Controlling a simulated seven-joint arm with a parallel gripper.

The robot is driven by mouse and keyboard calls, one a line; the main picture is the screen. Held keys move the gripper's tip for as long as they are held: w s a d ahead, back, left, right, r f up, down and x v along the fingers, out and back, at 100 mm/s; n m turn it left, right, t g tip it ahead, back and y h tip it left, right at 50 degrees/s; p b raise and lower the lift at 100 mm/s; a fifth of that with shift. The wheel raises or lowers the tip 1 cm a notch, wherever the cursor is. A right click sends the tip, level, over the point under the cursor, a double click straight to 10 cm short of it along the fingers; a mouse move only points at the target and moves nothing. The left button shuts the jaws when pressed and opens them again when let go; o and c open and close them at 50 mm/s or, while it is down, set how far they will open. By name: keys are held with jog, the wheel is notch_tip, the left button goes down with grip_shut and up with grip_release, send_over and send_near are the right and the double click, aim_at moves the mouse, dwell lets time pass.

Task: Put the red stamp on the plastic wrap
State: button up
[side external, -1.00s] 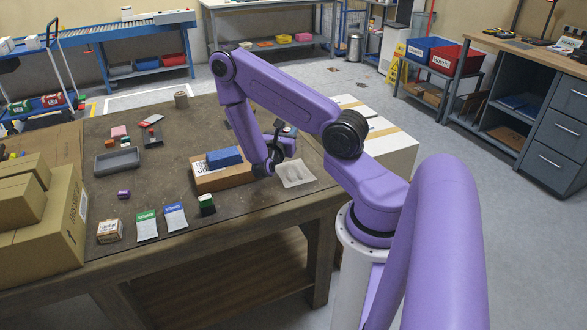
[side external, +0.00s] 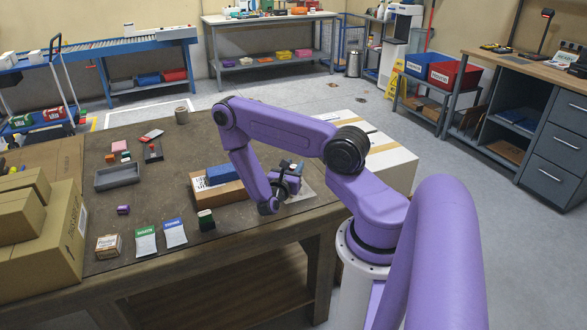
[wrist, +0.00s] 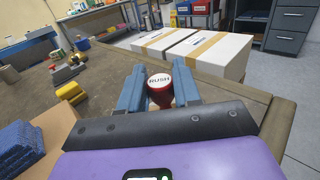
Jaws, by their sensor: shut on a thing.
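My gripper (wrist: 158,92) is shut on the red stamp (wrist: 159,98) between its blue fingers. The stamp's round white top reads RUSH and faces the wrist camera; its lower end is hidden. In the side view my gripper (side external: 293,170) hangs low over the right end of the table, and the stamp cannot be made out there. A pale, translucent sheet, apparently the plastic wrap (side external: 308,192), lies flat on the table there, mostly hidden by my gripper. I cannot tell whether the stamp touches it.
A cardboard box (side external: 233,193) with a blue block (side external: 223,174) on it stands just left of my gripper. White boxes (side external: 390,155) stand beyond the table's right edge.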

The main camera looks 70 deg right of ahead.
jog(key=shift+f, duration=0.1)
jog(key=o, duration=1)
jog(key=shift+f, duration=0.1)
jog(key=shift+o, duration=0.2)
